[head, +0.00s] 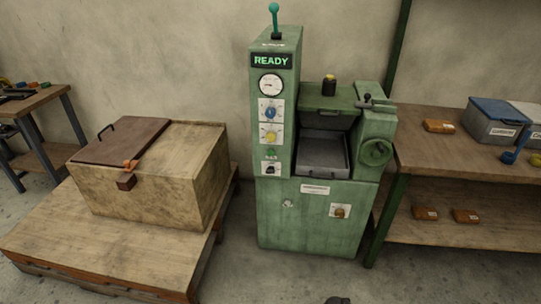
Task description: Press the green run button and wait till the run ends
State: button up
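The green machine (315,215) stands upright against the wall in the middle of the head view. Its display (271,61) reads READY in lit green letters. Below it are a round gauge (270,84), a blue knob (269,112) and a yellow knob (270,136). A small green button (271,152) shows below the yellow knob; the lettering by it is too small to read surely. A dark switch (270,169) sits under it. The metal tray (322,152) is in the machine's front opening. My gripper is not recognisable in view.
A wooden box (150,190) with a brown lid stands on a low wooden platform (90,250) at left. A shelf bench (460,150) at right holds a blue-lidded bin (494,122) and orange-brown blocks. Bare floor lies before the machine. A dark shape (337,300) at the bottom edge is unclear.

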grip_shut()
dwell(1.5)
